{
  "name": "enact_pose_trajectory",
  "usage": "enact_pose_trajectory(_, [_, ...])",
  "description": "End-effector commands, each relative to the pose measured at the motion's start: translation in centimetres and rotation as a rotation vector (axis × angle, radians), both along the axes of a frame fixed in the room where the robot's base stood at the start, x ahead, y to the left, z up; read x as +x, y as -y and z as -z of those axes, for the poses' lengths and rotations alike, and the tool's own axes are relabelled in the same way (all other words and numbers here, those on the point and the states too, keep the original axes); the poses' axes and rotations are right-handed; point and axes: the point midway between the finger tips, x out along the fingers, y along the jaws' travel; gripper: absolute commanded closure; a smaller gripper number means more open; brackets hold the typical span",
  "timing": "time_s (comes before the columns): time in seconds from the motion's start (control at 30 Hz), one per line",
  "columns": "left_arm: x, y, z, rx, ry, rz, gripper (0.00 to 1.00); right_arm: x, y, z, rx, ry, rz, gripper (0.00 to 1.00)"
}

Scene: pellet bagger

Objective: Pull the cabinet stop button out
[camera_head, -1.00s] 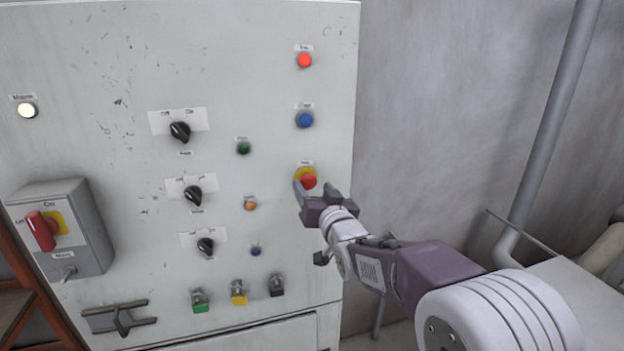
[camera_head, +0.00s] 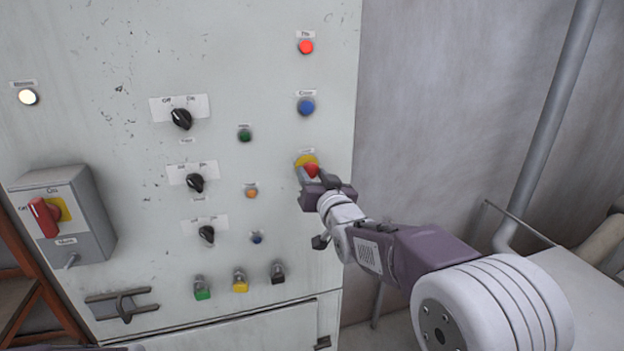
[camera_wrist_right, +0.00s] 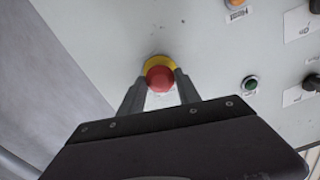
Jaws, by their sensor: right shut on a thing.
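The cabinet stop button (camera_head: 311,170) is a red mushroom head on a yellow ring, on the right side of the grey cabinet front. In the right wrist view the red button (camera_wrist_right: 160,78) sits between the fingertips, with the yellow ring showing behind it. My right gripper (camera_head: 314,177) is shut on the button's head, one finger on each side. It also shows in the right wrist view (camera_wrist_right: 158,82). The fingers hide part of the button's lower side in the head view. My left gripper is not in view.
Above the stop button are a blue button (camera_head: 306,106) and a lit red lamp (camera_head: 306,46). Black selector knobs (camera_head: 181,118) stand to the left. A box with a red switch (camera_head: 44,217) juts out at far left. A pipe (camera_head: 548,130) runs along the right wall.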

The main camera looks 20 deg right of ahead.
Motion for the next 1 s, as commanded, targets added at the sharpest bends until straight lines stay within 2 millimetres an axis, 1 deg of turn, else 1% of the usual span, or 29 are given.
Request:
enact_pose_trajectory(0.03, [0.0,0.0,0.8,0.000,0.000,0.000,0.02,-0.3,0.0,0.3,0.000,0.004,0.000,1.00])
enact_pose_trajectory(0.1, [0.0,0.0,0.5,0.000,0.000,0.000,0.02,-0.3,0.0,0.1,0.001,0.001,0.000,1.00])
enact_pose_trajectory(0.23, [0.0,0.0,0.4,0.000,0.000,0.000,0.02,-0.3,0.0,0.1,0.000,-0.001,0.001,1.00])
enact_pose_trajectory(0.27, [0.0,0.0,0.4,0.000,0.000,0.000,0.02,-0.3,0.0,0.1,0.000,-0.002,0.001,0.58])
enact_pose_trajectory(0.3, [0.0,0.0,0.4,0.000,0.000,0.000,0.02,-0.3,0.0,0.1,0.000,-0.002,0.001,0.47])
enact_pose_trajectory(0.33, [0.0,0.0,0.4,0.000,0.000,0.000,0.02,-0.3,0.0,0.1,0.000,-0.002,0.001,0.38])
enact_pose_trajectory(0.6, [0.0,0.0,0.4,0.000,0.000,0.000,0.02,-0.3,0.0,0.1,0.000,0.000,0.000,0.38])
enact_pose_trajectory(0.7, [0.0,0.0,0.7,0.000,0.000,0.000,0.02,-0.7,0.0,0.1,0.000,0.002,0.000,0.38])
enact_pose_trajectory(0.77, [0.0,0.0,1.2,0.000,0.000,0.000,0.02,-1.5,0.1,0.2,0.000,0.002,0.000,0.38])
enact_pose_trajectory(0.9, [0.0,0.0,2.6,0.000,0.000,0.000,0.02,-4.7,0.2,0.3,-0.001,0.006,0.000,0.38])
enact_pose_trajectory(1.0, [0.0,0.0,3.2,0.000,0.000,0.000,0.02,-6.8,0.3,0.2,0.000,0.006,0.000,0.38])
